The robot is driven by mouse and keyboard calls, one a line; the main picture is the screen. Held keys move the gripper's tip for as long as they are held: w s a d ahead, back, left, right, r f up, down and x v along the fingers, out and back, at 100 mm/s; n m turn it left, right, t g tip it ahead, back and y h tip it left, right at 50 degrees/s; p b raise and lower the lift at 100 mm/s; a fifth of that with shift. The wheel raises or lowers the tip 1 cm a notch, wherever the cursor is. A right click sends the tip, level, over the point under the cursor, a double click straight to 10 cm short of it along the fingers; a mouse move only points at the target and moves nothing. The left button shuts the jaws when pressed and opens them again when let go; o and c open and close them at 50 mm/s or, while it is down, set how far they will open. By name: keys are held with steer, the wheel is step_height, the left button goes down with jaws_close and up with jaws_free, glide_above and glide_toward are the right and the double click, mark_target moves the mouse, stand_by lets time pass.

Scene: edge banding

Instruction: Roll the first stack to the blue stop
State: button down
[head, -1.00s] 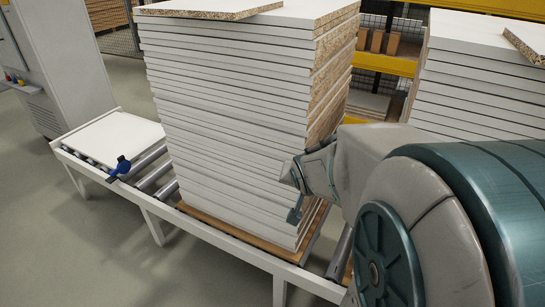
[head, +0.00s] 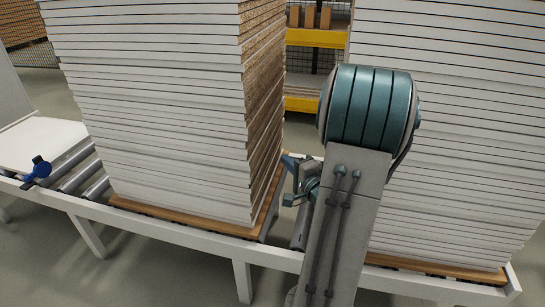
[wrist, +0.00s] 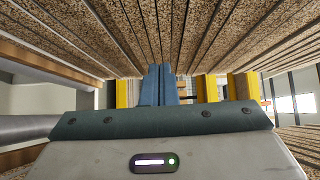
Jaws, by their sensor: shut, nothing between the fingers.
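The first stack (head: 165,130) is a tall pile of white-faced chipboard panels on a brown base board (head: 190,223), standing on the roller conveyor. The blue stop (head: 38,172) is on the conveyor's near rail, left of the stack, with bare rollers between them. My gripper (head: 290,180) is low at the stack's right side, partly hidden by my arm. In the wrist view its blue fingers (wrist: 158,84) are together and empty, pointing at the stack's chipboard edges (wrist: 130,40). I cannot tell whether they touch.
A second tall white stack (head: 450,140) stands on the conveyor to the right, close behind my arm. A white panel (head: 40,140) lies at the conveyor's left end. The near rail (head: 170,233) runs along the front. A yellow shelf (head: 315,38) stands behind.

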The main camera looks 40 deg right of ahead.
steer(key=w, duration=0.3)
steer(key=w+b, duration=0.1)
steer(key=w, duration=0.2)
steer(key=w+b, duration=0.1)
steer(key=w, duration=0.2)
steer(key=shift+w+d, duration=0.2)
steer(key=shift+d, duration=0.15)
steer(key=shift+w, duration=0.25)
